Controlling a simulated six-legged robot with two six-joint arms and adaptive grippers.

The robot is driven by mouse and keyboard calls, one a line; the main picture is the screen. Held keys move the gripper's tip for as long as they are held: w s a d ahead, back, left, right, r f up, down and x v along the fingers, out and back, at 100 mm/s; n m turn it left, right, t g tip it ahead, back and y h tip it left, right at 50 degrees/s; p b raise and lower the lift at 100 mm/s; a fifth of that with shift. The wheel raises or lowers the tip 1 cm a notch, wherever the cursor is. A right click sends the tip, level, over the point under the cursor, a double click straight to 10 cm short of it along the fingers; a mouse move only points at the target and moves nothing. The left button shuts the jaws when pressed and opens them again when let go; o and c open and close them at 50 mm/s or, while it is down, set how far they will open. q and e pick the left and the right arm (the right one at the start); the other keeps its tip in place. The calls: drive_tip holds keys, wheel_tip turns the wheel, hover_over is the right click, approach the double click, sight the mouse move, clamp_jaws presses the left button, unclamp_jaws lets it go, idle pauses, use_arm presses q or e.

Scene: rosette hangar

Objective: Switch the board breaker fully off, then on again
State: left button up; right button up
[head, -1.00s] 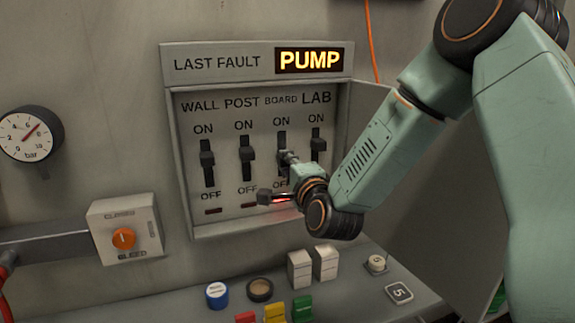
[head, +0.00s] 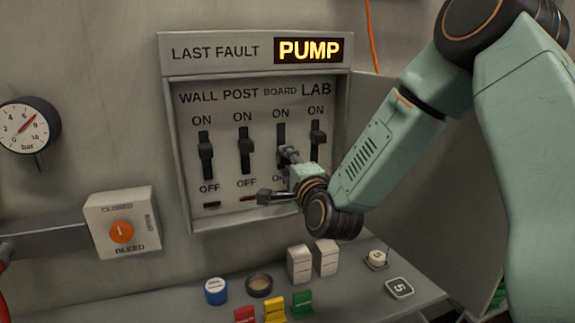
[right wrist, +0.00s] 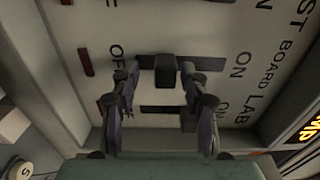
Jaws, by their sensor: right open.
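The board breaker's slot (head: 281,132) is third from left on the panel (head: 262,215). Its handle is hidden by my gripper in the head view. In the right wrist view, the black breaker handle (right wrist: 165,70) stands between my fingers. It looks nearer the OFF end of its slot, but its exact position is hard to tell. My right gripper (head: 275,175) is open over the lower part of the board breaker. It also shows in the right wrist view (right wrist: 159,72), one finger on the OFF side, one on the ON side, apart from the handle. My left gripper is out of view.
The wall breaker (head: 205,152), post breaker (head: 245,143) and lab breaker (head: 317,138) flank it closely. The fault display (head: 309,50) reads PUMP.

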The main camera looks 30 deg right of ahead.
drive_tip(key=v, duration=0.7)
drive_tip(key=shift+s, duration=0.25)
drive_tip(key=shift+o, duration=0.5)
